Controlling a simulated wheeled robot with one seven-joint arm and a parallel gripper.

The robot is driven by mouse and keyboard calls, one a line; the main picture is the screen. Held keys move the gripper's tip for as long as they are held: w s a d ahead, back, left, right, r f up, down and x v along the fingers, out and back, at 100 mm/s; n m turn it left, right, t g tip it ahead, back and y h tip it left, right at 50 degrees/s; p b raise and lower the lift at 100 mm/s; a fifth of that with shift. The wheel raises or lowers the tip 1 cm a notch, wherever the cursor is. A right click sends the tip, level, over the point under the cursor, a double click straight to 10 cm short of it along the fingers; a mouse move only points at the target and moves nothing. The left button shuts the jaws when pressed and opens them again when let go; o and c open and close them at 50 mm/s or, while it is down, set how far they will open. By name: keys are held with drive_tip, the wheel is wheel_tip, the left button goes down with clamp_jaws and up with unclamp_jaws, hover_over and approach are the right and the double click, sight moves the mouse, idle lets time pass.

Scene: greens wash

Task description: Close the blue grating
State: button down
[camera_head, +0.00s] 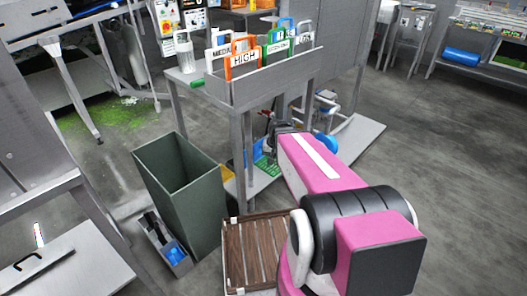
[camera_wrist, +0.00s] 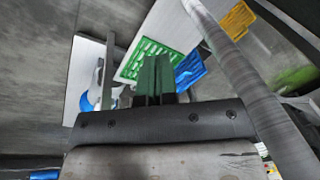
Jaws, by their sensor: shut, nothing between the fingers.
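A small blue grating (camera_wrist: 190,70) shows in the wrist view, just right of a larger green grating (camera_wrist: 152,62). In the head view a blue piece (camera_head: 250,156) and the green grating (camera_head: 266,166) show low under the metal stand. My gripper (camera_wrist: 155,60) has two dark green fingers pressed together, with nothing between them. In the wrist view the fingers overlap the lower part of the green grating and lie left of the blue one. I cannot tell whether they touch either. My pink arm hides part of the area in the head view.
A yellow grating (camera_wrist: 238,20) lies beyond a grey metal leg (camera_wrist: 225,60). A tall green bin (camera_head: 195,205) and a brown slatted crate (camera_head: 238,262) stand left of my arm. The stand's top (camera_head: 205,78) holds several coloured signs. Open floor (camera_head: 440,130) lies to the right.

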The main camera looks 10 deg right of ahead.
drive_tip(key=w+d+f+m+t+y, duration=0.1)
drive_tip(key=w+f+m+t, duration=0.1)
drive_tip(key=w, duration=0.6)
drive_tip(key=w+d+f+m+t+y, duration=0.1)
drive_tip(key=w+d+f+m, duration=0.1)
drive_tip(key=w+f+m, duration=0.2)
drive_tip(key=w+d+f+m+t+y, duration=0.1)
drive_tip(key=w+f+m+t, duration=0.1)
drive_tip(key=w+f, duration=0.6)
drive_tip(key=shift+w+d+f+m+t, duration=0.1)
drive_tip(key=shift+w+d+m, duration=0.1)
drive_tip(key=shift+w, duration=0.7)
drive_tip(key=shift+w+d+f+m+t, duration=0.1)
drive_tip(key=shift+w+m, duration=0.1)
drive_tip(key=shift+w, duration=0.65)
drive_tip(key=shift+w+d+m+t, duration=0.1)
drive_tip(key=shift+w+m, duration=0.1)
drive_tip(key=shift+w, duration=0.7)
drive_tip(key=x, duration=0.9)
drive_tip(key=shift+a+f, duration=0.25)
drive_tip(key=shift+w, duration=0.15)
drive_tip(key=shift+w+a+r, duration=0.25)
drive_tip(key=shift+w+a, duration=0.05)
drive_tip(key=shift+w, duration=0.1)
drive_tip(key=shift+w+a+g, duration=0.1)
drive_tip(key=shift+g, duration=0.3)
